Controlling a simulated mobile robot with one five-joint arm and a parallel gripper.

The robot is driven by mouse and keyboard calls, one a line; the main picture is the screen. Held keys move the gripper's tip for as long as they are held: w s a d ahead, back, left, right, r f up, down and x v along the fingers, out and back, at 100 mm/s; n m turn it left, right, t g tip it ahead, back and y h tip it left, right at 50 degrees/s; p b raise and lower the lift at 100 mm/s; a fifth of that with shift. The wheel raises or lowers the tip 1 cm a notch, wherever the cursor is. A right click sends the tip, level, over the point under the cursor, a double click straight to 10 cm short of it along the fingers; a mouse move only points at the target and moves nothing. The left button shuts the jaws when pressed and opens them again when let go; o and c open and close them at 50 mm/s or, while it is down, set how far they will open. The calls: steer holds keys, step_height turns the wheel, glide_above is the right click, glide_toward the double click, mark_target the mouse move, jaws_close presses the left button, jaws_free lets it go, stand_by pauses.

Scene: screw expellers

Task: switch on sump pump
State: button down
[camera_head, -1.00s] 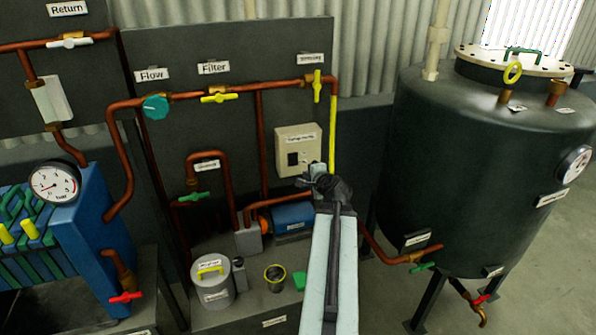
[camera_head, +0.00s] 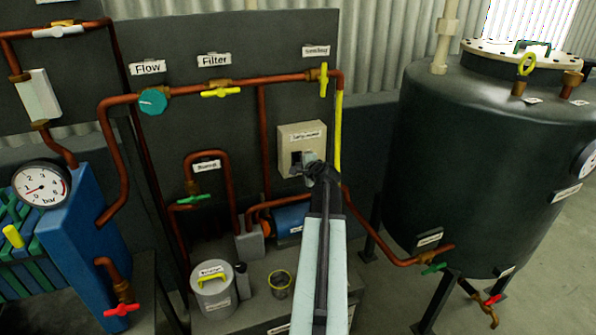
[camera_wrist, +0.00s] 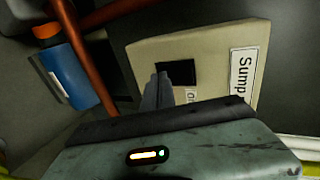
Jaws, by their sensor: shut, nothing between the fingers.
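The sump pump switch box (camera_head: 292,134) is a beige box on the dark panel, with a label along its top. In the wrist view its beige face (camera_wrist: 215,60) shows a "Sump" label (camera_wrist: 242,78) and a black switch (camera_wrist: 183,72). My gripper (camera_head: 309,158) is shut and empty in front of the box's lower part. In the wrist view my gripper's fingertips (camera_wrist: 161,78) are at the edge of the black switch and hide part of it. I cannot tell whether they touch it or which way the switch is set.
A copper pipe with a yellow valve handle (camera_head: 323,80) runs above and right of the box. A blue motor (camera_head: 291,216) is below it. A grey canister (camera_head: 214,294) and a small cup (camera_head: 279,284) stand on the bench. A large dark tank (camera_head: 470,170) stands right.

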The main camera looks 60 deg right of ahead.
steer(key=shift+w+d, duration=0.1)
steer(key=shift+w, duration=0.1)
stand_by(0.3)
steer(key=shift+r+p, duration=0.75)
steer(key=shift+r, duration=0.1)
